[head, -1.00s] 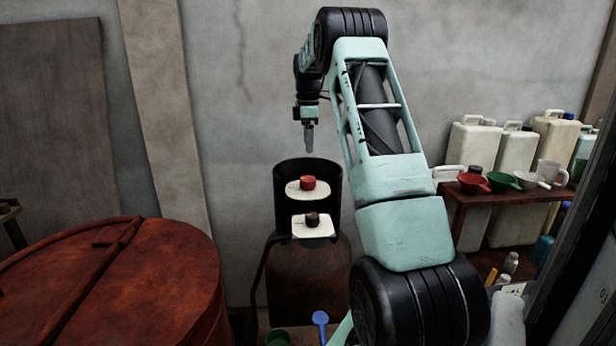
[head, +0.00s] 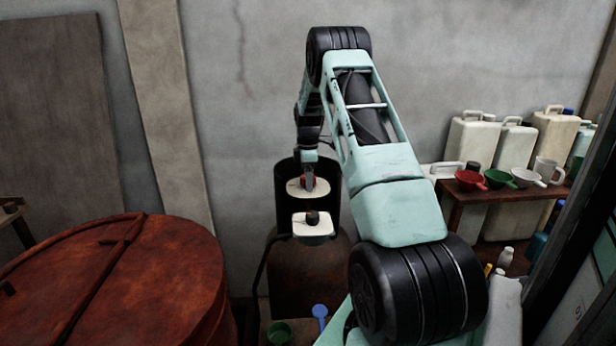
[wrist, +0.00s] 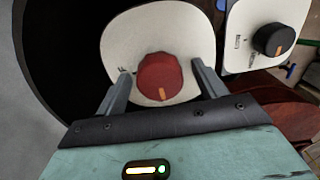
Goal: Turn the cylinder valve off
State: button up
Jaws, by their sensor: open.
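The cylinder (head: 310,280) is a rusty brown body with a dark open collar (head: 328,185) around its top. Inside the collar a red knob (wrist: 160,77) with an orange mark sits on a pale rounded plate (wrist: 192,28). A black knob (wrist: 273,40) with an orange mark sits on a second pale plate (wrist: 240,55), lower and in front in the head view. My gripper (wrist: 160,85) is open, with one finger on each side of the red knob. I cannot tell whether the fingers touch it. In the head view my gripper (head: 308,178) partly hides the red knob.
A large rusty round vat lid (head: 110,285) is at the left. At the right a low table (head: 455,215) holds funnels and a mug, with pale jerrycans (head: 470,140) behind. A blue scoop (head: 320,315) and a green cup (head: 279,332) lie below the cylinder.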

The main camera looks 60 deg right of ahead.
jog(key=c, duration=1)
jog(key=shift+m, duration=0.4)
jog(key=m+b, duration=0.2)
jog(key=m, duration=0.1)
jog(key=shift+m, duration=0.3)
jog(key=m+b, duration=0.1)
jog(key=m, duration=0.3)
jog(key=shift+w+m, duration=0.1)
jog(key=shift+m, duration=0.2)
jog(key=m, duration=0.4)
jog(key=shift+r+b, duration=0.1)
jog(key=shift+b, duration=0.3)
jog(key=shift+m, duration=2.5)
jog(key=shift+d, duration=0.1)
